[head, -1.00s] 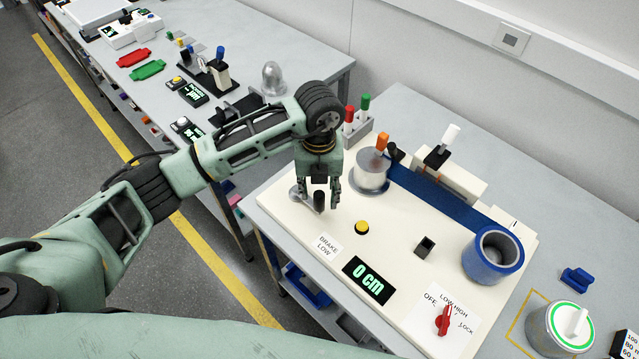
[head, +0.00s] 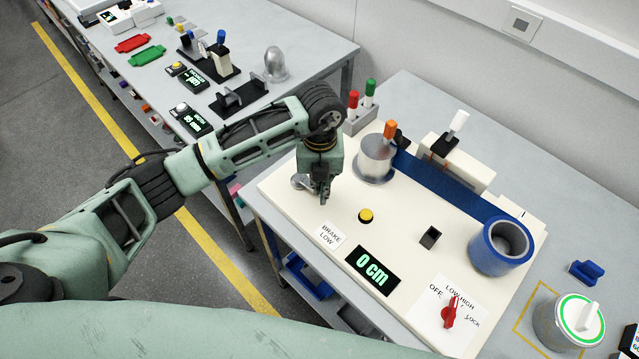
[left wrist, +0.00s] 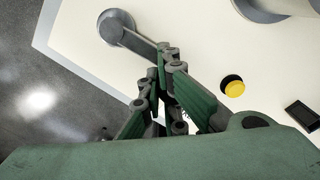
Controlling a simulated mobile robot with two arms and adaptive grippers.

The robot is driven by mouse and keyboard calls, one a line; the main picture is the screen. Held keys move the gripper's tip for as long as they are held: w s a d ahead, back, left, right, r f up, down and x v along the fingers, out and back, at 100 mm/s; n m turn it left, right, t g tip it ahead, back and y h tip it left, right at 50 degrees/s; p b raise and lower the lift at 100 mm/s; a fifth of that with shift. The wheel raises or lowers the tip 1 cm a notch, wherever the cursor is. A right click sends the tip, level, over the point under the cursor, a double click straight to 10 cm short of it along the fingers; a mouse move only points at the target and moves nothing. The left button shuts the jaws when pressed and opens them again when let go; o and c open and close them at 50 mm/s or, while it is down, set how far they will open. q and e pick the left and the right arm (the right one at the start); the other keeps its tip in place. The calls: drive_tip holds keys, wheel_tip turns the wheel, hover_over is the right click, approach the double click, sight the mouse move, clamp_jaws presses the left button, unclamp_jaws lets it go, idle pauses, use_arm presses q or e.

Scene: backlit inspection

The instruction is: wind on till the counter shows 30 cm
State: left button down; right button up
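My left gripper (head: 323,198) is over the crank at the board's left end, its fingers drawn together around the crank's handle, which they hide. In the left wrist view the crank arm (left wrist: 140,42) runs from its round hub to between the fingertips (left wrist: 167,55). The counter (head: 372,270) reads 0 cm. A blue band (head: 440,187) runs from the blue roll (head: 487,250) towards the silver spool (head: 374,165) with an orange handle. The red brake knob (head: 449,315) points up near LOW; a card (head: 328,236) reads BRAKE LOW. My right gripper is out of view.
A block with red and green handles (head: 361,121) stands behind the crank.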

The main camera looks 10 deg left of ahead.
use_arm(q)
drive_tip(key=shift+s+d, duration=0.1)
drive_tip(key=shift+d, duration=0.3)
drive_tip(key=shift+s+a+r+p, duration=0.1)
drive_tip(key=shift+s+a+p, duration=0.25)
drive_tip(key=shift+s, duration=0.2)
drive_tip(key=shift+s+a, duration=0.55)
drive_tip(key=shift+s, duration=0.2)
drive_tip(key=shift+s+d, duration=0.1)
drive_tip(key=shift+s, duration=0.1)
drive_tip(key=shift+s+r+p, duration=0.1)
drive_tip(key=shift+s+p, duration=0.1)
drive_tip(key=shift+p, duration=0.15)
drive_tip(key=shift+s+a, duration=0.45)
drive_tip(key=shift+a, duration=0.25)
drive_tip(key=shift+s+a, duration=0.4)
drive_tip(key=shift+a, duration=0.25)
drive_tip(key=shift+s, duration=0.1)
